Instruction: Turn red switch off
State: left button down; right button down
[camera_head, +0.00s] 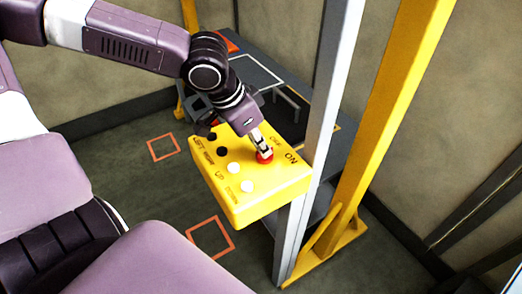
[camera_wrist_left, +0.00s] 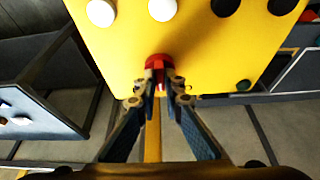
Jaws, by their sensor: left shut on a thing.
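The red switch (camera_head: 265,156) is a round red knob on the top face of a yellow control box (camera_head: 240,200), near its right edge, beside the "OFF" and "ON" lettering. My left gripper (camera_head: 263,149) reaches down from the upper left and is shut on the red switch. In the left wrist view the red switch (camera_wrist_left: 159,62) sits between the fingertips of the left gripper (camera_wrist_left: 162,85). The fingers partly cover the switch, and I cannot tell which label it points to. My right gripper is not in view.
White buttons (camera_head: 247,187) and black buttons (camera_head: 222,151) sit on the same box face. A grey post (camera_head: 318,120) and a yellow frame post (camera_head: 384,110) stand just right of the box. A dark table (camera_head: 290,75) stands behind it. Orange squares (camera_head: 210,238) mark the open floor.

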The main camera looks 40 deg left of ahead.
pick_arm(q)
jog(key=n+y+b, duration=0.1)
jog(key=n+b, duration=0.2)
jog(key=n, duration=0.1)
jog(key=shift+d+f+n+y+b, duration=0.2)
jog(key=shift+n+y+b, duration=0.1)
jog(key=shift+y+b, duration=0.1)
jog(key=shift+d+r+n+y+b, duration=0.1)
jog(key=shift+n+y+b, duration=0.5)
jog(key=shift+n, duration=0.55)
jog(key=shift+d+r+n+y+b, duration=0.1)
jog(key=shift+n+y+b, duration=0.2)
jog(key=shift+n+b, duration=0.7)
jog(key=shift+n, duration=0.25)
jog(key=c, duration=2)
grip_release()
jog(key=shift+c, duration=0.2)
jog(key=v, duration=1.2)
